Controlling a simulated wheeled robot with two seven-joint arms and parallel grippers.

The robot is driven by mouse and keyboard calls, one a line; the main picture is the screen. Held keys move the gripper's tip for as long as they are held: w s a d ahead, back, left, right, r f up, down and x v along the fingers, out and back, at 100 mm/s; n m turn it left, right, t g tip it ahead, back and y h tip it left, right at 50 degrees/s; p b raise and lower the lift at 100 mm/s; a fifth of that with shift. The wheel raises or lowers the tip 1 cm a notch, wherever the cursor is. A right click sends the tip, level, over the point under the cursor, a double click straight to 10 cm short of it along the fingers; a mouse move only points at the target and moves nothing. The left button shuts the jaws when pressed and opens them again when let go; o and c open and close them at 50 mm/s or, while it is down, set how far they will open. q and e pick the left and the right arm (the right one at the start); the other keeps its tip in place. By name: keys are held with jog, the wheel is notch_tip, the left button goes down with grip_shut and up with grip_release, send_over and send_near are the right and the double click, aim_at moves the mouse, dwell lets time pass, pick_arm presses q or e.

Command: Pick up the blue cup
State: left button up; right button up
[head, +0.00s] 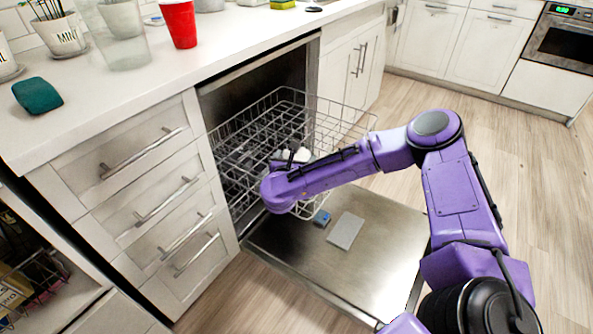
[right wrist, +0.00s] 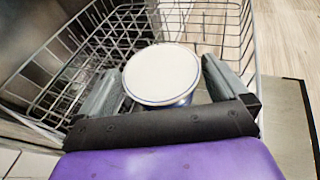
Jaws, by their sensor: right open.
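The blue cup (right wrist: 162,75) is in the dishwasher rack, its round white face toward the camera in the right wrist view. A thin blue rim and a strip of blue side show. My right gripper (right wrist: 163,82) is open, with one finger on either side of the cup. I cannot tell whether the fingers touch it. In the head view my right gripper (head: 291,153) reaches into the rack, and a white patch beside it may be the cup. My left gripper is not in view.
The wire rack (head: 330,118) is pulled out over the open dishwasher door (head: 360,270). A grey block (head: 346,231) and a small blue thing (head: 321,217) lie on the door. A red cup (head: 179,24) stands on the counter (head: 110,95). Floor to the right is clear.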

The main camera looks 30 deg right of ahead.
jog(key=c, duration=1.2)
